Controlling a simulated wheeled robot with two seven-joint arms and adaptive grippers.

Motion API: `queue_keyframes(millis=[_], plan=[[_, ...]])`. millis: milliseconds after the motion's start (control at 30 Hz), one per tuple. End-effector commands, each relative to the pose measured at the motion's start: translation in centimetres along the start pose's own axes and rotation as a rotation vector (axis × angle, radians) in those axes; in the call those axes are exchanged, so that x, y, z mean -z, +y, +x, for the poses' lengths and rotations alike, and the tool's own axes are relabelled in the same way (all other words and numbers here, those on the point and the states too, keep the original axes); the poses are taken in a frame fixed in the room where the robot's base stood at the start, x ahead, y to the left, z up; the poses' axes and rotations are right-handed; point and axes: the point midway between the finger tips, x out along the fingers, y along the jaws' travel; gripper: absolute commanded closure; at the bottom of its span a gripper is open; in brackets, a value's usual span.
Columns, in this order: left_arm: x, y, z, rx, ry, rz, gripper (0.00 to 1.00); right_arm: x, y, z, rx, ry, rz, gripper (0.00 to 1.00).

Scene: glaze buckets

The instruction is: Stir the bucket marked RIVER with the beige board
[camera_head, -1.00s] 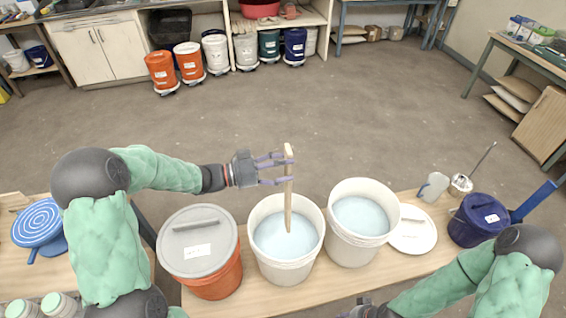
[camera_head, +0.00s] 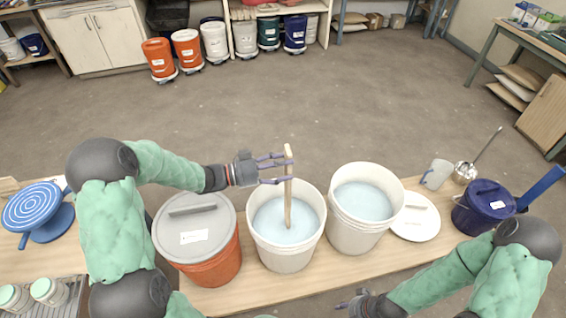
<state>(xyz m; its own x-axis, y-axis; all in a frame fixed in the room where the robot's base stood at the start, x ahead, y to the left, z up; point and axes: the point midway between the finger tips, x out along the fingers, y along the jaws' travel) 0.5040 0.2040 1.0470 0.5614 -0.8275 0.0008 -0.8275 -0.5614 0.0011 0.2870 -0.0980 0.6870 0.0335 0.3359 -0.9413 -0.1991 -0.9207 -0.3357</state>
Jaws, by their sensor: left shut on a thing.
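The beige board (camera_head: 288,203) is a narrow upright stick in the head view. My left gripper (camera_head: 277,168) is shut on its upper part. The board's lower end is in the pale blue glaze of the left white bucket (camera_head: 284,260). A second open white bucket (camera_head: 352,237) with pale blue glaze stands just to its right. No RIVER marking is readable on either bucket from here. My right gripper (camera_head: 345,300) is low at the bottom edge, away from the buckets; whether its fingers are open is unclear.
An orange bucket (camera_head: 212,270) with a grey lid stands left of the white buckets on the wooden bench (camera_head: 330,277). A white lid (camera_head: 415,218), a jug (camera_head: 436,174), a metal ladle (camera_head: 465,172) and a blue lidded bucket (camera_head: 480,210) are to the right. A blue banding wheel (camera_head: 36,212) is at left.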

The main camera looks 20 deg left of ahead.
Motion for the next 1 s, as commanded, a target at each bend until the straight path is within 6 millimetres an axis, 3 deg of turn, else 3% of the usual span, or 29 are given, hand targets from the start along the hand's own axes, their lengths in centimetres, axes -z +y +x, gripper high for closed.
queue_keyframes(millis=[1000], plan=[[-8.8, 0.0, 0.0, 0.0, 0.0, 0.0, 0.83, 0.2, 1.8, 5.0, 0.0, 0.0, 0.0, 0.6]])
